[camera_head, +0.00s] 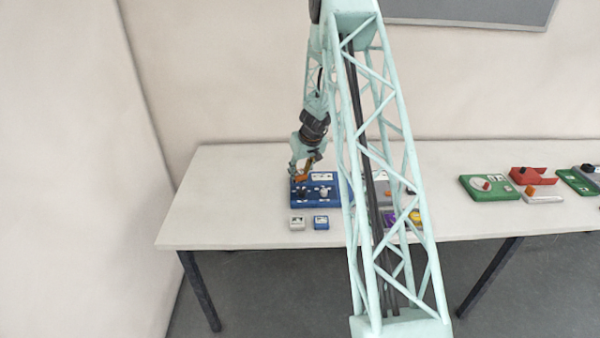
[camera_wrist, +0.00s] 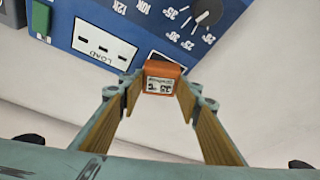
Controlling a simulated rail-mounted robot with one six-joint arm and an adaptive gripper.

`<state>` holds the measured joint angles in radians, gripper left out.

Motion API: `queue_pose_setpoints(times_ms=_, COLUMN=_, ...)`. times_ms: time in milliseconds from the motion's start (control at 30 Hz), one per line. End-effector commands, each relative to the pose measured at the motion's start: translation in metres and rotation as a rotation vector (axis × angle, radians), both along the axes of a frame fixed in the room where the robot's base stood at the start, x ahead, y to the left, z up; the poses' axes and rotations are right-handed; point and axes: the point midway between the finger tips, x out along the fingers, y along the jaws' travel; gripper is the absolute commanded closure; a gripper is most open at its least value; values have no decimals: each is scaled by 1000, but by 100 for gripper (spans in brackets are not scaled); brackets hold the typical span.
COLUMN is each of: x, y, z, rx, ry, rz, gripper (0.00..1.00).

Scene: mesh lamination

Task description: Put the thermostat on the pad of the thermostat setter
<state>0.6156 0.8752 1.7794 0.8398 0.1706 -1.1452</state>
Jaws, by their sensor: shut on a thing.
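A small orange-red block with a white printed label (camera_wrist: 160,85), which looks like the thermostat, sits between the tips of my gripper (camera_wrist: 160,93). The gripper's yellow-lined fingers are shut on it. In the head view my gripper (camera_head: 304,174) is low over the back left part of a blue unit (camera_head: 329,202). In the wrist view the blue unit (camera_wrist: 145,50) shows a dark knob with degree marks and a white panel marked LOAD. The block appears beside the unit's edge in this view; I cannot tell its height or whether it touches anything. No pad is clearly visible.
A small grey block (camera_head: 297,224) and a small blue block (camera_head: 321,223) lie in front of the unit. My arm's lattice partly hides purple and yellow items (camera_head: 415,215). Green units (camera_head: 490,196) and a red part (camera_head: 533,176) lie further right. The white table (camera_head: 225,205) is clear at left.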

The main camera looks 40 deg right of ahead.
Motion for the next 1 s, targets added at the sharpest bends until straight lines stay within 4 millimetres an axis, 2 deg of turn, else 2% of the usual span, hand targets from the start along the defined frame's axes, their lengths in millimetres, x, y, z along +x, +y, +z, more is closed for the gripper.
queue_pose_setpoints(times_ms=333, x=0, y=0, z=-4, rx=0, ry=0, rz=0, gripper=80)
queue_pose_setpoints(times_ms=367, x=0, y=0, z=-3, rx=0, ry=0, rz=0, gripper=66)
queue_pose_setpoints(times_ms=500, x=0, y=0, z=-3, rx=0, ry=0, rz=0, gripper=55)
queue_pose_setpoints(times_ms=1000, x=0, y=0, z=0, rx=0, ry=0, rz=0, gripper=55)
